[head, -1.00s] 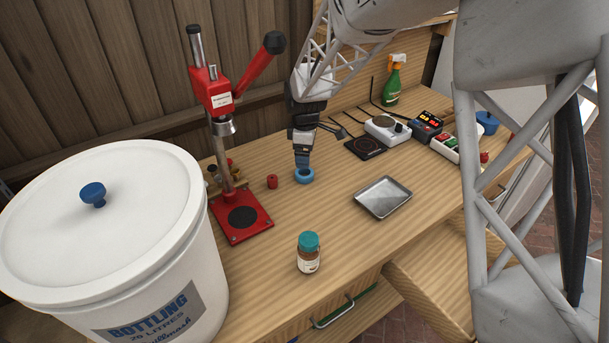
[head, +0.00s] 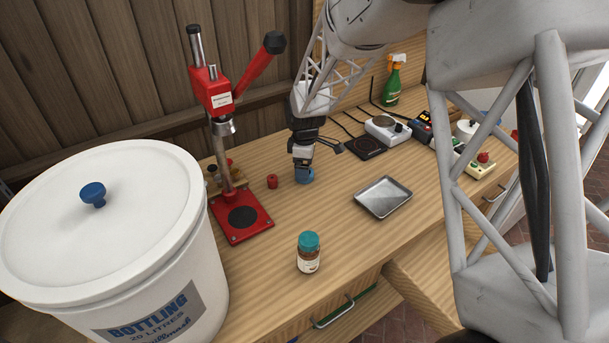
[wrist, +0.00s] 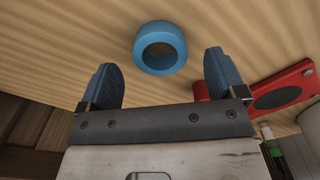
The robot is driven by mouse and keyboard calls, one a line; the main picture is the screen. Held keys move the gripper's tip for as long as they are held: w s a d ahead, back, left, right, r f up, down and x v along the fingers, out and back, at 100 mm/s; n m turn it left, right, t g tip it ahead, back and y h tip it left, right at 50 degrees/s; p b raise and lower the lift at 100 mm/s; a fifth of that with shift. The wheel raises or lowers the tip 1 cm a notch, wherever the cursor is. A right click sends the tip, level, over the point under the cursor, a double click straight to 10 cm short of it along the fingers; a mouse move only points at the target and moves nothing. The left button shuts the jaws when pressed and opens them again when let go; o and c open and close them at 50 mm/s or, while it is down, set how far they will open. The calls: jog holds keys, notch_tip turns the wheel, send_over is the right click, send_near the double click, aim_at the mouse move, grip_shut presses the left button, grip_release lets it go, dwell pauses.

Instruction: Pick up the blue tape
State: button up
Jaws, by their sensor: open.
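The blue tape (head: 306,177) is a small ring lying flat on the wooden bench, right of the red bottle capper's base. It also shows whole in the wrist view (wrist: 160,47), with bench visible through its hole. My gripper (head: 303,172) is low over the tape in the head view and hides part of it. In the wrist view my gripper (wrist: 160,78) has its two blue fingers spread wide, with nothing between the pads. The tape appears between and just beyond the fingertips, touching neither finger in that view.
The red bottle capper (head: 240,218) stands left of the tape, with a small red item (head: 272,181) between. A metal tray (head: 383,197) lies to the right and a teal-lidded jar (head: 308,252) nearer the front.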

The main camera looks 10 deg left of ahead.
jog(key=shift+f, duration=1.45)
jog(key=c, duration=1)
jog(key=shift+r, duration=0.15)
jog(key=shift+r, duration=0.8)
jog(key=shift+s+d+r, duration=0.1)
jog(key=shift+s+r, duration=0.15)
jog(key=shift+r, duration=0.6)
jog(key=s+d, duration=0.2)
jog(key=s, duration=0.2)
jog(key=s+d+r, duration=0.1)
jog(key=s+d, duration=0.1)
jog(key=s, duration=0.3)
jog(key=s+d, duration=0.2)
jog(key=s, duration=0.2)
jog(key=shift+s+d+r, duration=0.2)
jog(key=shift+s+d, duration=0.15)
jog(key=shift+s, duration=0.05)
